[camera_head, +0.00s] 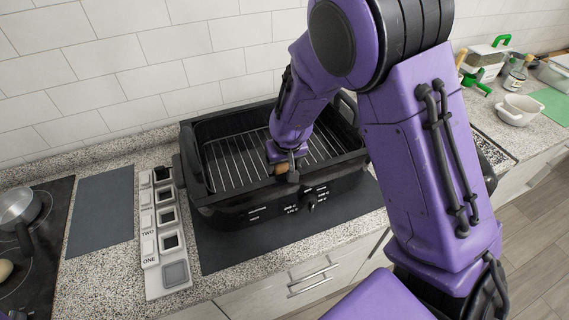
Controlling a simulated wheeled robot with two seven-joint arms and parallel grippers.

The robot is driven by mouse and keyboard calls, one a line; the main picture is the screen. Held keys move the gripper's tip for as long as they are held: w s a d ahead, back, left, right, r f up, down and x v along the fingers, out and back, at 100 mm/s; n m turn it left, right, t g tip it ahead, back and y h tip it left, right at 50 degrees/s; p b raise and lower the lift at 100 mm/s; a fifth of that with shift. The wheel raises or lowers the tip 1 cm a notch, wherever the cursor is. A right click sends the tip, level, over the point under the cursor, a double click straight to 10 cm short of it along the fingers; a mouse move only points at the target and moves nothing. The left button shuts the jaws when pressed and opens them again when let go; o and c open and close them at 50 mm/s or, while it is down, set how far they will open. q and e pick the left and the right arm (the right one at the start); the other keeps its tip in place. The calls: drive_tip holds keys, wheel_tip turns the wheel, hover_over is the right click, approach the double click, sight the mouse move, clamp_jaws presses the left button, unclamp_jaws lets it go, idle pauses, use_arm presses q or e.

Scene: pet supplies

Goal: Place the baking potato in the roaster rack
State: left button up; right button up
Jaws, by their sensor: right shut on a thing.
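The black roaster (255,209) stands on the counter with its top open, and the wire rack (228,158) shows inside it. My right gripper (287,169) reaches down over the roaster's front side. It is shut on a small brown thing, which looks like the baking potato (292,177). The potato is mostly hidden by the gripper, and I cannot tell whether it touches the rack or rim. My right arm hides the roaster's right part. Only a small purple and dark sliver shows at the bottom left corner, and no left gripper can be made out.
A white switch panel (151,248) and a grey mat (100,210) lie left of the roaster. A cooktop with a pot (18,208) and a pale round thing (5,269) is at far left. A white bowl (519,110) and green-handled things stand at right.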

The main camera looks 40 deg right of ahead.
drive_tip(key=o, duration=1.2)
drive_tip(key=shift+o, duration=0.2)
drive_tip(key=shift+r, duration=0.2)
drive_tip(key=b+v, duration=0.1)
drive_tip(key=v, duration=0.8)
drive_tip(key=shift+s+a+r+b, duration=0.1)
drive_tip(key=shift+s+r+b, duration=0.1)
drive_tip(key=shift+r+b, duration=0.15)
drive_tip(key=shift+p+v, duration=1.05)
drive_tip(key=shift+p, duration=0.1)
